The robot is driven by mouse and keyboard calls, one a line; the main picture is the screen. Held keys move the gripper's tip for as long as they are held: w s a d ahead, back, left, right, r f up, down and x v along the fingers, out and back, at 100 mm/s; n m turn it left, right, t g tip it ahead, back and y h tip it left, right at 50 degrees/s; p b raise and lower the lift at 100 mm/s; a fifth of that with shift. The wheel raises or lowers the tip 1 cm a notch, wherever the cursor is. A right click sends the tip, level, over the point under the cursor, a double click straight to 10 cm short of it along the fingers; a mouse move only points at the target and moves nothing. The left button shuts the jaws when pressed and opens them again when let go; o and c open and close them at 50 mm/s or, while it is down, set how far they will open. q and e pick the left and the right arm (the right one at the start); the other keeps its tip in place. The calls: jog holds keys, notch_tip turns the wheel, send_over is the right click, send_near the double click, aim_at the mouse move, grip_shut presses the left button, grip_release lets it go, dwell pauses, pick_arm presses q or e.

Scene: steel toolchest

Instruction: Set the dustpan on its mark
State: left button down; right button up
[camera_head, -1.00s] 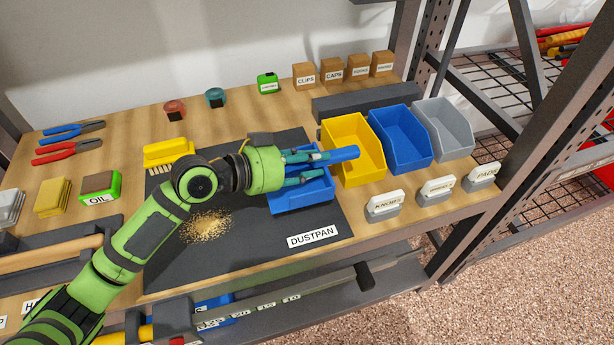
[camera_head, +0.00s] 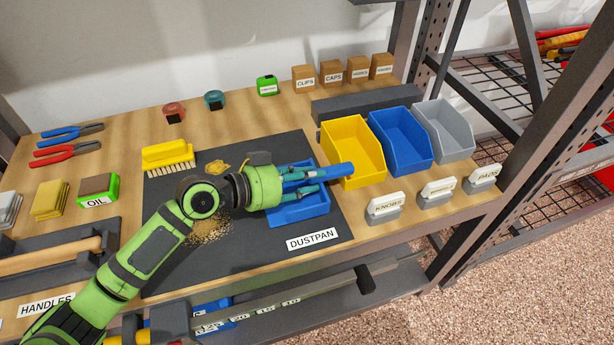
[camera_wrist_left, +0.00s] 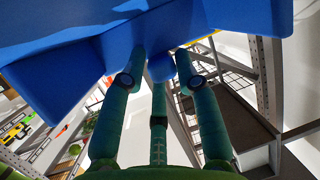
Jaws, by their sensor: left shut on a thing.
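The blue dustpan (camera_head: 303,212) is over the right part of the dark mat (camera_head: 225,255), just behind the white DUSTPAN label (camera_head: 313,239). Its handle (camera_head: 340,170) points right, toward the yellow bin. My left gripper (camera_head: 318,180) is shut on the dustpan's handle. The left wrist view shows the dustpan's blue underside (camera_wrist_left: 150,40) across the top, with the teal fingers (camera_wrist_left: 158,85) around the handle. I cannot tell whether the pan touches the mat. My right gripper is not in view.
Yellow (camera_head: 352,155), blue (camera_head: 402,140) and grey (camera_head: 445,130) bins stand close on the right. A yellow brush (camera_head: 167,154) lies on the mat's back left. A pile of sawdust-like grains (camera_head: 208,232) lies partly behind my arm. Label holders (camera_head: 385,206) line the front right edge.

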aim_at(286, 204)
pick_arm(q)
jog(key=c, duration=0.9)
grip_release()
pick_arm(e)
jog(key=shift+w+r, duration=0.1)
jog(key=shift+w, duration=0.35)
pick_arm(q)
jog(key=shift+r+p, duration=0.25)
jog(key=shift+p, duration=0.05)
jog(key=v, duration=0.5)
jog(key=shift+a+f+b, duration=0.1)
jog(key=shift+f+b, duration=0.1)
jog(key=shift+b, duration=0.2)
jog(key=b+v, duration=0.1)
jog(key=v, duration=0.6)
jog(key=shift+r, duration=0.2)
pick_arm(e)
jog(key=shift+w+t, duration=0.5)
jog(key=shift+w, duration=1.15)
